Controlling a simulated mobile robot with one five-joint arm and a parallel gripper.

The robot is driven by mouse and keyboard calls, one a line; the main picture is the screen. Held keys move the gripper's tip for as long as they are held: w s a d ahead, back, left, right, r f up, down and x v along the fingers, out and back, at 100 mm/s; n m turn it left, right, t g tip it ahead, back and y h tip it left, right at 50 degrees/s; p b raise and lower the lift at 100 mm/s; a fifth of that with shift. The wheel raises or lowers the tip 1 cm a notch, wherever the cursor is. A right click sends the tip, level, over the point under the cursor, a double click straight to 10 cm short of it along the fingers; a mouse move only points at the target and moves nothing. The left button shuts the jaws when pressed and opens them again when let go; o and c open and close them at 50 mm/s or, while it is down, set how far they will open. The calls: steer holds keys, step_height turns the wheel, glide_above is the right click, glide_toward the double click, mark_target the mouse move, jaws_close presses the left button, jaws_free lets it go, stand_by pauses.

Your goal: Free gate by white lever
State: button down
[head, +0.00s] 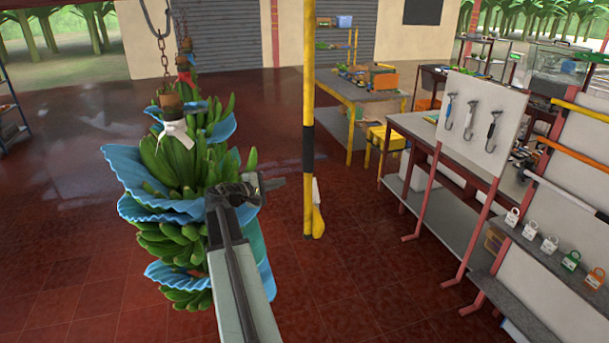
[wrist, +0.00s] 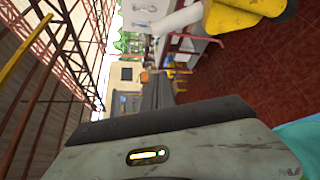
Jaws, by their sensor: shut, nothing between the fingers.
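A yellow and black post (head: 308,120) hangs down in the middle of the head view. At its lower end is a short white lever (head: 316,190) beside a rounded yellow end piece (head: 318,222). In the wrist view the white lever (wrist: 178,22) shows near the top, with the yellow piece (wrist: 245,16) to its right. My gripper (head: 274,184) is shut and empty, just left of the post in the head view. It looks apart from the lever; the depth between them is hard to tell. No separate gate can be made out.
A banana bunch (head: 180,165) with blue sheets hangs on a chain at the left, close behind my arm. A workbench (head: 440,140) and tool board (head: 482,120) stand at the right, with several padlocks on a shelf (head: 535,258). The red floor (head: 350,290) below the post is clear.

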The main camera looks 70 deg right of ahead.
steer(key=shift+w+a, duration=0.1)
steer(key=b+x, duration=0.2)
steer(key=x, duration=0.8)
steer(key=s, duration=0.1)
steer(key=s+a+r+p, duration=0.1)
steer(key=s+a, duration=0.1)
steer(key=shift+a+r+p, duration=0.15)
steer(key=shift+r+p, duration=0.1)
steer(key=shift+p, duration=0.05)
